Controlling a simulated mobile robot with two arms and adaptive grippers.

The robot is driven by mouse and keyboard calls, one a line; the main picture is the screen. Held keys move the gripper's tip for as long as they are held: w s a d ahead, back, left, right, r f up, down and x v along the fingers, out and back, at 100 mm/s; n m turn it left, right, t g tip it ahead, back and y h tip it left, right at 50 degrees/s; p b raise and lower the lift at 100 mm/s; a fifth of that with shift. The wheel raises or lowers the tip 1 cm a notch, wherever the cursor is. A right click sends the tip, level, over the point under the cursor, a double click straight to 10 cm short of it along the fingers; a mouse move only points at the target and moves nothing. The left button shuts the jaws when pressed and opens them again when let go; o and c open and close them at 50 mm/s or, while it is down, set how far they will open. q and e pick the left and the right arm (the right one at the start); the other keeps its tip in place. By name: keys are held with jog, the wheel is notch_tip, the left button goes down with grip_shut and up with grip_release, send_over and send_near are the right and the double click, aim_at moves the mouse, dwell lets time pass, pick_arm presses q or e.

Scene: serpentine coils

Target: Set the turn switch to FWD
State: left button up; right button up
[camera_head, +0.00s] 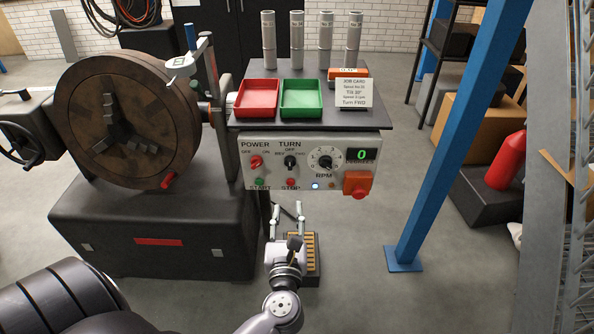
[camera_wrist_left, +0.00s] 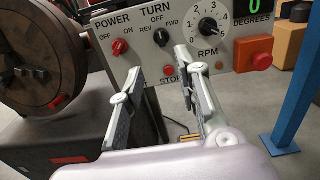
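The turn switch (camera_head: 290,162) is a black knob on the grey control panel (camera_head: 220,176), under the word TURN, with REV to its left, OFF above and FWD to its right. It also shows in the left wrist view (camera_wrist_left: 160,37). Its pointer is too small to read surely. My left gripper (camera_head: 287,208) is open and empty, below and in front of the panel. In the left wrist view its fingers (camera_wrist_left: 162,62) point up toward the panel, with the switch just above the gap between the tips, apart from them. My right gripper is not in view.
The red power knob (camera_head: 256,161) sits left of the switch, the RPM dial (camera_head: 325,162) right, and the red stop button (camera_head: 291,182) below. A large round chuck (camera_head: 85,120) stands left of the panel. A blue post (camera_head: 440,150) rises at right.

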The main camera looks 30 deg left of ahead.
pick_arm(q)
send_near(290, 163)
jog(key=p+x, duration=0.1)
jog(key=x, duration=0.7)
jog(key=shift+w+a+p, duration=0.15)
jog(key=shift+p, duration=0.25)
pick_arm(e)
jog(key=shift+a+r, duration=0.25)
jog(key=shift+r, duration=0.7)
pick_arm(q)
jog(key=shift+c, duration=0.6)
grip_shut()
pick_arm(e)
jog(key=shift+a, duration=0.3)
